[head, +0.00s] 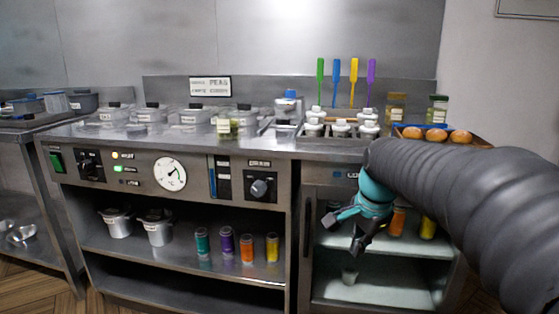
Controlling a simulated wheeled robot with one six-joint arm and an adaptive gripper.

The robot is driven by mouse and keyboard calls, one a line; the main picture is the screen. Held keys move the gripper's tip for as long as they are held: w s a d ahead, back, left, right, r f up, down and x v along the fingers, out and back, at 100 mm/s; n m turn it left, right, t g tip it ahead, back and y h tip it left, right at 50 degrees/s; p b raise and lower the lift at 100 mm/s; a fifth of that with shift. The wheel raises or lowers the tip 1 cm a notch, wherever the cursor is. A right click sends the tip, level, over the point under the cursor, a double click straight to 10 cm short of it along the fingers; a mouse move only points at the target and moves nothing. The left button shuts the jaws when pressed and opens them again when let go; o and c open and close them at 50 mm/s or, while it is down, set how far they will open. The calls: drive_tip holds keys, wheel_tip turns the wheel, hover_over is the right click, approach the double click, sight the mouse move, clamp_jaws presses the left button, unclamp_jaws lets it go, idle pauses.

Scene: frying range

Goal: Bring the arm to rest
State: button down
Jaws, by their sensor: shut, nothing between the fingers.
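My arm enters from the right edge of the head view as a thick dark ribbed sleeve, bent down at a teal wrist section. My gripper (352,232) hangs in front of the open shelf compartment at the right of the range, below the counter edge. Its fingers are dark and look shut, with nothing held. It is apart from the counter top. The sleeve hides part of the right side of the range.
The steel counter (180,142) carries lidded containers, white-topped bottles (341,130) and a tray of brown round items (436,134). Coloured spatulas (337,82) stand behind. Pots (157,227) and coloured cans (226,242) stand on the left shelf.

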drive_tip(key=s+f+n+t, duration=0.1)
drive_tip(key=s+f+n, duration=0.1)
drive_tip(key=s+n, duration=0.4)
drive_tip(key=s+a+f+n+t, duration=0.1)
drive_tip(key=s+n, duration=0.5)
drive_tip(key=s, duration=0.9)
drive_tip(key=shift+s+f+n+t+h, duration=0.2)
drive_tip(key=shift+f+n+t+h, duration=0.15)
drive_tip(key=shift+f, duration=0.5)
drive_tip(key=shift+a, duration=0.1)
